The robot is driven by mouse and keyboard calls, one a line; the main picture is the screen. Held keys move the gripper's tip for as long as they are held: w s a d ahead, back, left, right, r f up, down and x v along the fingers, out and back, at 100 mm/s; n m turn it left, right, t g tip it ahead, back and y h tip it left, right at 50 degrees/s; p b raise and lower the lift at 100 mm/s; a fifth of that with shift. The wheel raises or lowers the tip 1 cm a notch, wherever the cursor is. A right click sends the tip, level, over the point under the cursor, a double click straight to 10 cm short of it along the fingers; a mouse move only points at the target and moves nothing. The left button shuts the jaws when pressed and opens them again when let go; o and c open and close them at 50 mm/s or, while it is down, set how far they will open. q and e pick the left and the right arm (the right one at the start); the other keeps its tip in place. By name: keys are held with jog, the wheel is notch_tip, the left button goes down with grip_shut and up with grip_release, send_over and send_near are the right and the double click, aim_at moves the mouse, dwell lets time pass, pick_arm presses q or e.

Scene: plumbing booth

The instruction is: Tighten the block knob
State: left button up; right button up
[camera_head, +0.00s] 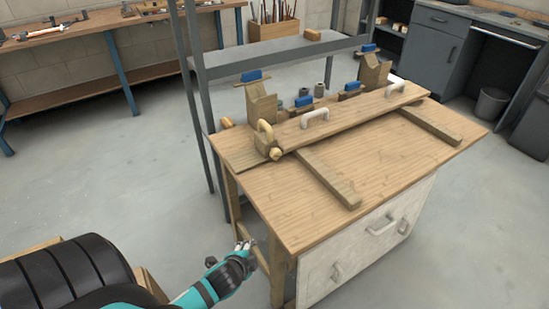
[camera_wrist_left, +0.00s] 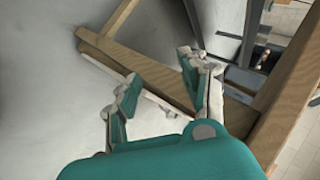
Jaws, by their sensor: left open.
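The wooden workbench (camera_head: 380,170) carries a long wooden board with white handles. At the board's left end is a small wooden block with a round pale knob (camera_head: 274,154) low on it and a pale curved handle (camera_head: 265,131) above; I cannot tell for certain which is the block knob. My left gripper (camera_head: 243,246) is low beside the bench's left side, below the tabletop and well apart from the knob. In the left wrist view the left gripper (camera_wrist_left: 160,68) has its fingers spread, with nothing between them. The knob cannot be made out there. My right gripper is out of view.
Wooden bench-frame bars (camera_wrist_left: 135,75) lie close beyond the left fingers. Blue-handled clamps (camera_head: 251,76) stand along the bench's back. A grey metal shelf frame (camera_head: 196,90) rises behind its left corner.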

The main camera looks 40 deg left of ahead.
pick_arm(q)
notch_tip(320, 180, up, 9)
jog(key=w+m+t, duration=0.1)
jog(key=w+t, duration=0.1)
jog(key=m+t+y, duration=0.1)
jog(key=m+t, duration=0.3)
jog(key=m, duration=0.3)
send_near(275, 157)
jog(key=x, duration=0.8)
jog(key=shift+r+b, duration=0.1)
jog(key=shift+b, duration=0.2)
jog(key=shift+w+a, duration=0.15)
jog(key=shift+w, duration=0.4)
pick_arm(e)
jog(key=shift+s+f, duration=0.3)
pick_arm(q)
jog(key=shift+c, duration=0.4)
